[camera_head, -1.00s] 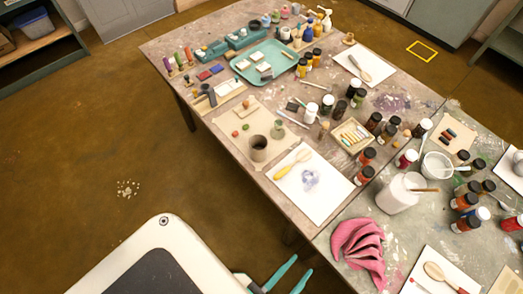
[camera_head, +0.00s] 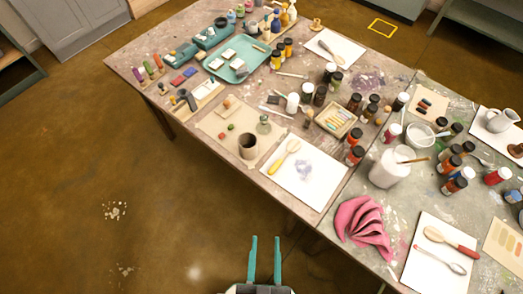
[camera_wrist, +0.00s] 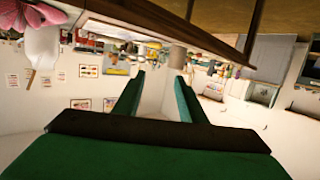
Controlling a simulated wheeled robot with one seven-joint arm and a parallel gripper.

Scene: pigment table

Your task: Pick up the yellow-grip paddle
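The yellow-grip paddle (camera_head: 284,157) lies on a white sheet (camera_head: 306,188) near the table's front edge, its yellow grip pointing down-left and its pale head up-right. My gripper (camera_head: 264,240) has teal fingers standing apart with nothing between them. It is over the floor in front of the table, below and apart from the paddle in the head view. In the wrist view my gripper (camera_wrist: 158,80) also shows open and empty.
A dark cup (camera_head: 247,144) stands left of the sheet. A pink cloth (camera_head: 364,226) and a white jug (camera_head: 390,168) are to its right. A red-handled paddle (camera_head: 452,243) lies on another sheet. Several paint bottles stand behind. The floor (camera_head: 110,170) at left is clear.

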